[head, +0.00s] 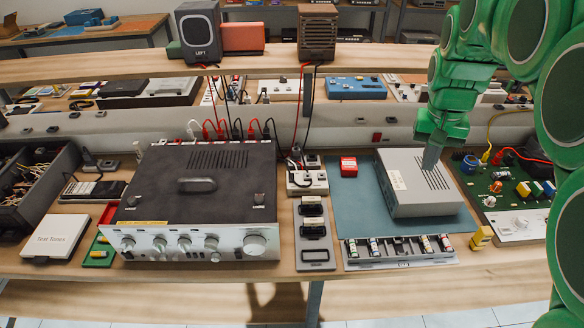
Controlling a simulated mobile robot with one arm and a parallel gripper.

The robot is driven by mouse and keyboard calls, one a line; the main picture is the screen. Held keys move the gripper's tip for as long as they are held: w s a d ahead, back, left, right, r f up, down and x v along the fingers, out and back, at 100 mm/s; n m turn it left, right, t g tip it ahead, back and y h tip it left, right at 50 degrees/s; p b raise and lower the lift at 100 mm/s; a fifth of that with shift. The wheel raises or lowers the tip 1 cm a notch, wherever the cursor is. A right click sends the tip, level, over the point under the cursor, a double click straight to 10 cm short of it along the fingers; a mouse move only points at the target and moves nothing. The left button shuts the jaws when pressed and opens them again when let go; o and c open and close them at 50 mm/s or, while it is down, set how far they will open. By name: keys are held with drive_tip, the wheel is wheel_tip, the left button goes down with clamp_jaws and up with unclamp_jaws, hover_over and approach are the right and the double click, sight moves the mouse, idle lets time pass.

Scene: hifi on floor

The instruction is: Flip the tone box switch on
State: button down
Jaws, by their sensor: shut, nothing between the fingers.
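A flat white box labelled "Test Tones" (57,236) lies at the front left of the workbench. I cannot make out a switch on it. A light grey box with slots in its top (405,165) stands at right on a blue-green mat and has a small label near its left edge. I cannot tell which of these is the tone box. My green arm comes in from the right. My gripper (430,160) is shut and empty, over the top of the grey box. I cannot tell whether it touches it. No switch shows clearly.
A black and silver amplifier (200,190) with knobs and rear cables fills the left middle. A grey switch strip (314,240) and a tray of small parts (400,250) lie in front. A green circuit board (510,190) is at right. Speakers stand on the shelf behind.

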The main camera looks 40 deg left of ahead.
drive_tip(key=w+a+f+n, duration=0.1)
drive_tip(key=a+f, duration=0.1)
drive_tip(key=a, duration=0.7)
drive_tip(key=a+f+n, duration=0.1)
drive_tip(key=a+f, duration=0.1)
drive_tip(key=a, duration=0.7)
drive_tip(key=n+y, duration=0.1)
drive_tip(key=n, duration=0.1)
approach(292, 174)
drive_tip(key=shift+t, duration=0.3)
wheel_tip(292, 174, down, 7)
drive_tip(key=shift+a+r, duration=0.1)
drive_tip(key=shift+a, duration=0.05)
drive_tip(key=shift+w+a, duration=0.1)
drive_tip(key=shift+w+f, duration=0.1)
drive_tip(key=shift+f, duration=0.2)
drive_tip(key=shift+f+g+h, duration=0.25)
drive_tip(key=shift+g+h, duration=0.05)
drive_tip(key=shift+g, duration=0.2)
